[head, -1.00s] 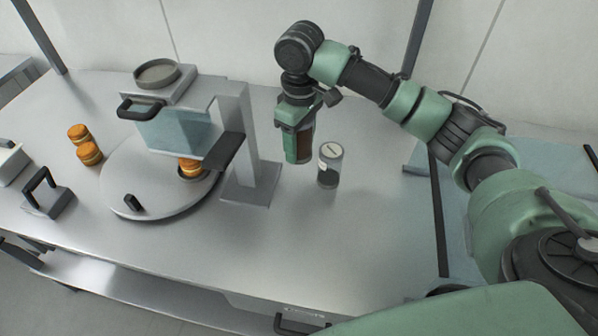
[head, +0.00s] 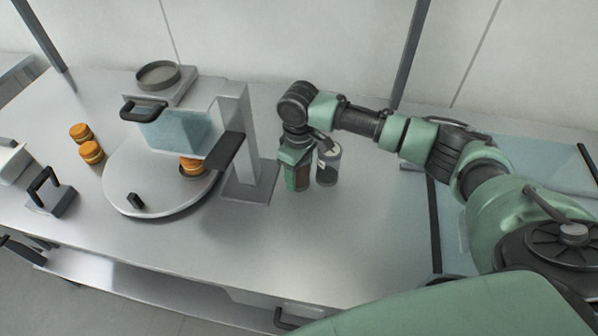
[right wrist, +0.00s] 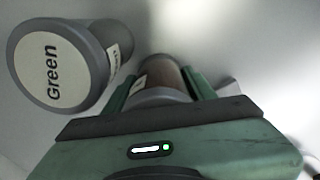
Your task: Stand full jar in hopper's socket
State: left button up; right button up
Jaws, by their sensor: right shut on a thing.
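My right gripper (head: 297,172) is shut on a jar with brown contents (head: 304,179), upright and low over the table, right of the hopper. Whether its base touches the table I cannot tell. The held jar also shows between the fingers in the right wrist view (right wrist: 163,78). The hopper (head: 178,125) stands to the left, with a round grey socket (head: 158,75) on top that looks empty. A second jar (head: 328,165) stands close to the right of the gripper; its lid reads "Green" in the right wrist view (right wrist: 50,72). My left gripper is not in view.
A round grey turntable (head: 125,187) sits under the hopper, with an orange-and-brown piece (head: 191,167) on it. Similar pieces (head: 91,152) lie to the left, near a black-handled block (head: 50,195). The hopper's post (head: 237,140) stands between hopper and gripper. The table's front right is clear.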

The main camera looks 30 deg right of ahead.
jog(key=o, duration=1.6)
